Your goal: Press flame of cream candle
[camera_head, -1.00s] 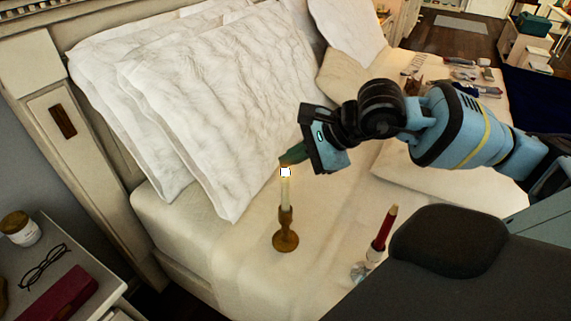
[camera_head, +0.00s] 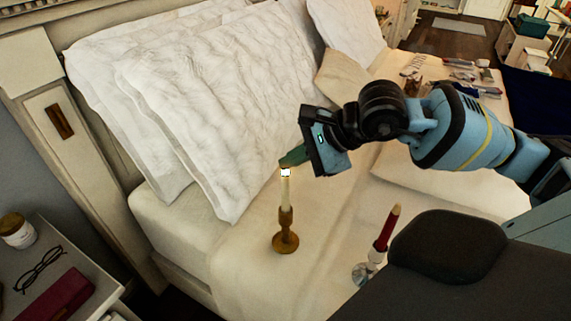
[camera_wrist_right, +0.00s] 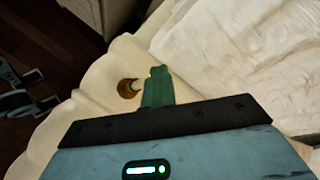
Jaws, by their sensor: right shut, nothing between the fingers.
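The cream candle (camera_head: 285,193) stands upright in a brass-coloured holder (camera_head: 285,240) on the bed. A bright white glow (camera_head: 286,172) shows at its top. My right gripper (camera_head: 284,162) is shut and empty, with its green fingertips just above and beside the glow. I cannot tell whether they touch it. In the right wrist view the shut fingers (camera_wrist_right: 158,75) cover part of the candle, and the holder's base (camera_wrist_right: 127,88) shows to their left.
A red candle (camera_head: 387,228) in a clear holder (camera_head: 366,270) stands on the bed to the right. White pillows (camera_head: 215,95) lie behind the cream candle. A nightstand (camera_head: 95,275) with glasses (camera_head: 42,267) and a jar (camera_head: 17,230) is at the left.

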